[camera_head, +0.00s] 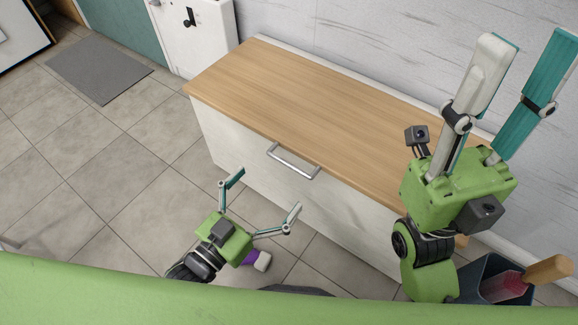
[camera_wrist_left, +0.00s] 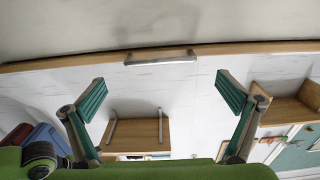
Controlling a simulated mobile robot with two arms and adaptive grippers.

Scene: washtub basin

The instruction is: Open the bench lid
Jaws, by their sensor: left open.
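The bench has a light wooden lid (camera_head: 310,95) lying flat and closed on a white body (camera_head: 240,145). A silver bar handle (camera_head: 293,161) sits at the lid's front edge; in the left wrist view the handle (camera_wrist_left: 160,58) is beyond and between my fingertips. My left gripper (camera_head: 265,196) is open and empty in front of the bench, apart from the handle. It also shows in the left wrist view (camera_wrist_left: 162,92) with its fingers wide apart. My right gripper (camera_head: 528,72) is open and raised at the lid's right end, its fingers spread and pointing up, with nothing between them.
A dark bin (camera_head: 492,273) with a wooden-handled brush (camera_head: 546,270) stands at the bench's right end. A purple and white object (camera_head: 256,259) lies on the floor beside my left gripper. A grey mat (camera_head: 98,76) lies at the back left. A wall runs behind the bench. The tiled floor at left is clear.

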